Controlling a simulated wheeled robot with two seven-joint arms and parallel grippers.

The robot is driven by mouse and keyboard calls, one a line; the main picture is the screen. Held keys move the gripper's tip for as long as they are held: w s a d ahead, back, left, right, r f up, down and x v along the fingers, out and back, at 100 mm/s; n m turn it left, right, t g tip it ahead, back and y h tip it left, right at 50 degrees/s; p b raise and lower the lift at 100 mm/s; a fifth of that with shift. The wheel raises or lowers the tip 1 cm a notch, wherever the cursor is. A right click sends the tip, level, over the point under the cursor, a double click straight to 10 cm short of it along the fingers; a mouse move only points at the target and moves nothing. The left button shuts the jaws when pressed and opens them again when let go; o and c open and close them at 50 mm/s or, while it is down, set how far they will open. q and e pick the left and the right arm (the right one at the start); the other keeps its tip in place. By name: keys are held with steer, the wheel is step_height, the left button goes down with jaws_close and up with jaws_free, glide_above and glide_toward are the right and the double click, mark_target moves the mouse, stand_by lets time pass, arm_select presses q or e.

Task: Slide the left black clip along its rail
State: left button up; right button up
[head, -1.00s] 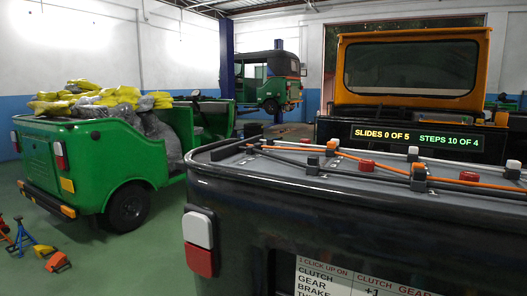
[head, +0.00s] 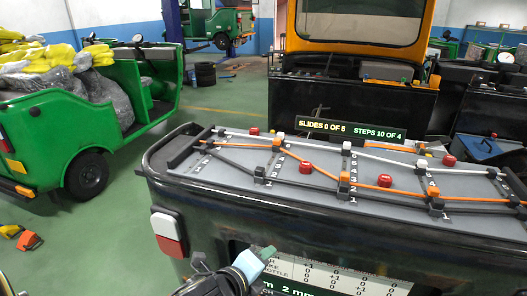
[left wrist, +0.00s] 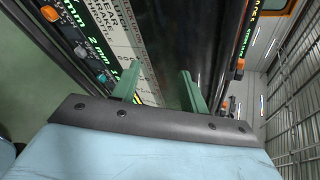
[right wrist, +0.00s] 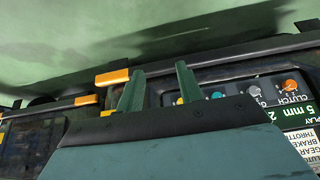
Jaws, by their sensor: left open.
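The left black clip (head: 260,173) sits near the front end of the left rail (head: 271,160), on a dark cable across the grey deck. An orange clip (head: 276,144) and a white clip (head: 280,135) sit farther back on that rail. My left gripper (head: 262,252) is low in front of the vehicle's black rear wall, below the deck and apart from the clip. In the left wrist view its green fingers (left wrist: 160,88) are open and empty, facing the printed panel. My right gripper (right wrist: 158,88) shows only in its wrist view, open and empty near a panel with coloured knobs.
Red knobs (head: 306,167) stand between the rails. Another black clip (head: 436,205) sits on the right rail. A sign (head: 350,129) reads slides 0 of 5, steps 10 of 4. A green rickshaw (head: 60,135) stands at left, with open floor between.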

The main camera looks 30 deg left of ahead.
arm_select(q)
steer(key=w+a+r+m+y+p, duration=0.2)
steer(key=a+r+m+p, duration=0.3)
steer(key=r+p, duration=0.4)
steer(key=m+y+p, duration=0.1)
steer(key=m+p, duration=0.4)
steer(key=m, duration=0.2)
glide_toward(259, 170)
steer(key=shift+t, duration=0.3)
steer(key=b+x, duration=0.1)
steer(key=x, duration=0.8)
steer(key=shift+a+f, duration=0.1)
steer(key=shift+f, duration=0.15)
arm_select(e)
steer(key=s+d+r+g, duration=0.1)
steer(key=s+d+g, duration=0.1)
steer(key=s, duration=0.8)
steer(key=s+d+r+g+h, duration=0.1)
steer(key=s+d+g, duration=0.1)
steer(key=s, duration=0.8)
steer(key=shift+s+d+r+g, duration=0.25)
steer(key=shift+d+g, duration=0.05)
steer(key=shift+d, duration=0.25)
arm_select(q)
jaws_close()
steer(key=shift+a+n, duration=0.1)
steer(key=shift+n, duration=0.2)
